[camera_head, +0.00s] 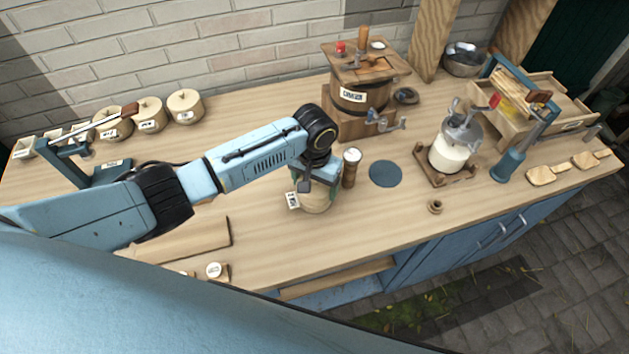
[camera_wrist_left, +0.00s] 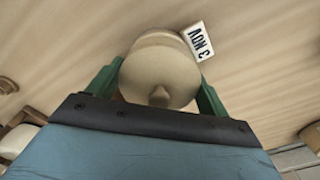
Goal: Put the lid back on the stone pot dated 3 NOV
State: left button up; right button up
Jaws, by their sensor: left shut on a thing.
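My left gripper (camera_head: 315,187) is shut on a round cream lid (camera_wrist_left: 157,62), with green fingers on either side of it. The lid's knob faces the wrist camera. A white card reading 3 NOV (camera_wrist_left: 199,42) shows beside the lid in the left wrist view. In the head view the cream stone pot (camera_head: 318,203) stands under the gripper, with its card (camera_head: 292,200) on its left. My gripper hides most of the pot's top. I cannot tell whether the lid touches the rim. My right gripper is not in view.
A wooden shaker (camera_head: 350,168) stands close right of the pot, then a blue round mat (camera_head: 385,173). Several cream pots (camera_head: 148,115) stand at the back left. A board (camera_head: 183,243) lies front left. A glass churn (camera_head: 451,150) stands right.

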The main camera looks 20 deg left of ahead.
pick_arm(q)
jog(key=shift+s+p, duration=0.1)
jog(key=shift+p, duration=0.8)
dwell(1.1)
jog(key=shift+f, duration=0.15)
dwell(1.0)
jog(key=shift+p, duration=0.6)
dwell(0.3)
jog(key=o, duration=1)
jog(key=shift+c, duration=0.2)
